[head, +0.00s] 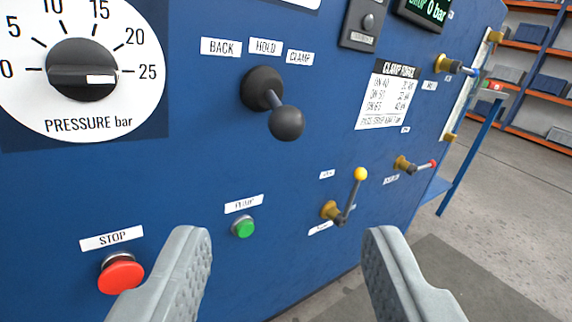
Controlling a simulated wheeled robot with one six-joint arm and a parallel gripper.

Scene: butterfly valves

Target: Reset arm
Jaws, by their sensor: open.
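My gripper (288,246) shows at the bottom of the head view, with its two grey fingers wide apart and nothing between them. It is in front of a blue control panel (270,170) and appears clear of it. A black ball-ended lever (286,122) stands out from the panel above the gap between the fingers. A yellow-knobbed lever (350,195) on a brass valve is beyond the right finger, tilted up. The left finger is close to the red STOP button (121,273) in the picture and overlaps its edge.
A pressure dial (84,70) is at upper left. A green pump button (243,227) sits low on the panel. Orange shelves (540,50) stand behind. Grey floor (500,200) is open at right.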

